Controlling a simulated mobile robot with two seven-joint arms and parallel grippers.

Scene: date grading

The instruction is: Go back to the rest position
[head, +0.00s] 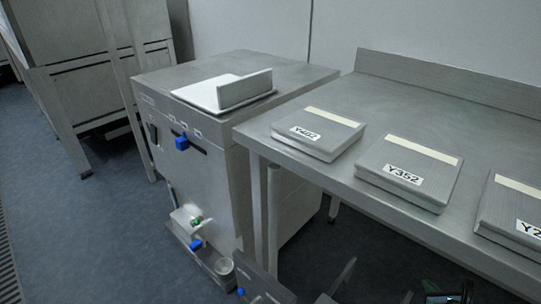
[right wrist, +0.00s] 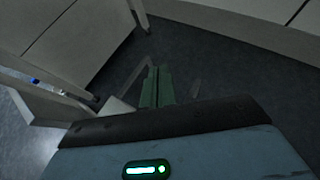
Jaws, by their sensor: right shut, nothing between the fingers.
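My right gripper (right wrist: 156,88) is in the right wrist view, its two greenish fingers together with nothing between them. It points over the dark floor, clear of the table. In the head view only a dark part of the right gripper (head: 442,295) with a small green light shows at the bottom edge, in front of the steel table (head: 300,165). My left gripper is in neither view.
Several flat grey boxes with labels, one reading Y352 (head: 409,171), lie along the table. A steel machine (head: 195,205) with blue knobs stands left of it, a white tray (head: 205,95) on top. Grey metal parts (head: 262,284) rise at the bottom. Open blue floor (head: 95,230) lies left.

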